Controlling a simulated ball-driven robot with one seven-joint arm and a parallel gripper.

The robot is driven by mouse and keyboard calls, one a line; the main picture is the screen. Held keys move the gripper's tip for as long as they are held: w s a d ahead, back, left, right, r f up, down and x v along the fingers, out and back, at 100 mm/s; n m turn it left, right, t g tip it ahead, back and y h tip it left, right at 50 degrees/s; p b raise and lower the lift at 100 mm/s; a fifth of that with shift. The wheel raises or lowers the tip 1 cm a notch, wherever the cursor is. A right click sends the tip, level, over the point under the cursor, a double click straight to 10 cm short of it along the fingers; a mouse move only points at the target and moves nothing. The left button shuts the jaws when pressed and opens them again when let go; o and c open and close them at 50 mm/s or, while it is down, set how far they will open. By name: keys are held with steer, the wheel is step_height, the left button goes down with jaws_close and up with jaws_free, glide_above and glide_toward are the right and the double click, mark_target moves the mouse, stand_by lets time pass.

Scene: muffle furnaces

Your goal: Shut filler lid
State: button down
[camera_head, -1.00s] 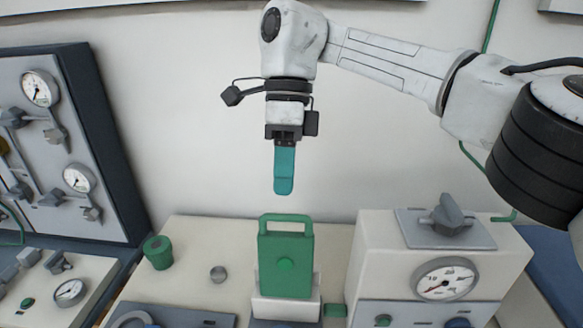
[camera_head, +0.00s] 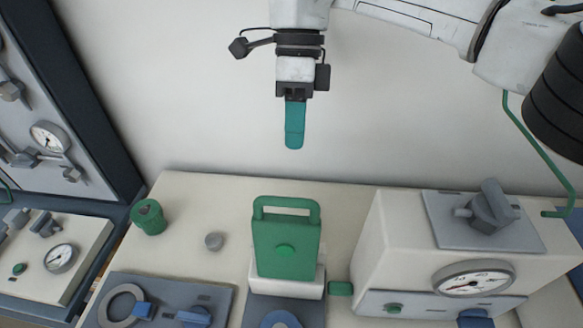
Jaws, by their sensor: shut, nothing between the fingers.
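A green plate with a loop handle on top (camera_head: 286,245) stands upright on a white block on the cream bench top; it looks like the filler lid, standing open. A round green boss sits at its middle. My gripper (camera_head: 295,140) hangs pointing down above and behind the plate in the picture, clear of it. Its teal fingers are together with nothing between them. The hinge and the opening under the lid cannot be made out.
A cream box with a gauge and a grey knob (camera_head: 490,208) stands close on the right. A gauge panel (camera_head: 55,130) stands far left. The wall behind is bare.

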steer(key=s+f+p, duration=0.1)
steer(key=s+f, duration=0.3)
steer(key=s, duration=0.1)
steer(key=shift+s, duration=0.35)
steer(key=shift+a, duration=0.1)
